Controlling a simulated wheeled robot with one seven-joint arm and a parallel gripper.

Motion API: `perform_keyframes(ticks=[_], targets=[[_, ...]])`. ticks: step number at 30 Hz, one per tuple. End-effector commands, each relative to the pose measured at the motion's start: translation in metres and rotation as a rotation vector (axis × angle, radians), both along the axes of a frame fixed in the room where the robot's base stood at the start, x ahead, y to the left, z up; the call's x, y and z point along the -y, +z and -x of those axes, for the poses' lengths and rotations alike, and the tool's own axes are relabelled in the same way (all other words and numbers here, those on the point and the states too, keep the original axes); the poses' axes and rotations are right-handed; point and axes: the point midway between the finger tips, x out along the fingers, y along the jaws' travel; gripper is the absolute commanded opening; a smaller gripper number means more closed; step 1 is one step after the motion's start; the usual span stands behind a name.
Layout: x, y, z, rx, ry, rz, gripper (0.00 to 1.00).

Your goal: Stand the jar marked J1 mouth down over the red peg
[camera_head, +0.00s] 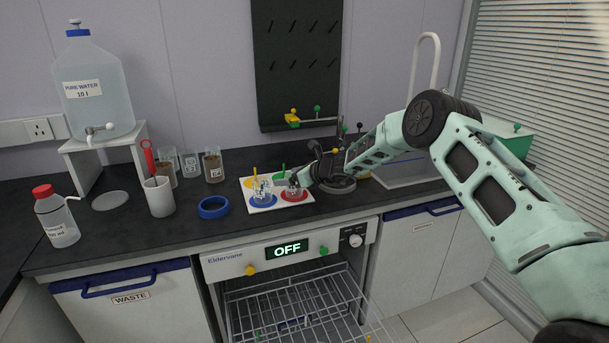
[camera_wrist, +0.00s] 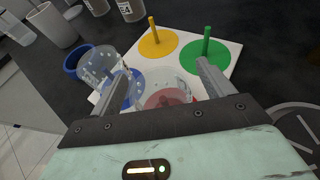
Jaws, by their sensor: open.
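The white peg board (camera_head: 248,186) carries yellow, green, blue and red discs. A clear jar (camera_head: 294,190) stands over the red disc; in the wrist view this jar (camera_wrist: 168,86) shows the red disc through its glass. I cannot read a J1 mark on it, and its mouth is not clearly seen. My gripper (camera_wrist: 160,76) is open, with one finger on each side of this jar; contact cannot be told. My gripper also shows at the board's right side in the head view (camera_head: 300,182). A second clear jar (camera_wrist: 103,68) stands on the blue disc, close to my left finger.
The yellow peg (camera_wrist: 153,30) and green peg (camera_wrist: 207,42) stand bare. A blue ring (camera_head: 213,208), a grey beaker (camera_head: 158,197) and several labelled jars lie left of the board. An open wire rack (camera_head: 295,305) juts out below the counter.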

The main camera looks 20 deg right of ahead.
Motion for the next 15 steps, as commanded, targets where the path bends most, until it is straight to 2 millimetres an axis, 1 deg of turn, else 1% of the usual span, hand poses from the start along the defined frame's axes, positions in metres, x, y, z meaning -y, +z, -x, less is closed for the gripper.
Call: perform_keyframes(ticks=[5,8,15], targets=[[0.015,0.008,0.016,0.0,-0.004,-0.001,0.8],[0.027,0.016,0.031,0.001,-0.004,-0.002,0.8],[0.058,0.038,0.072,0.001,-0.003,0.0,0.8]])
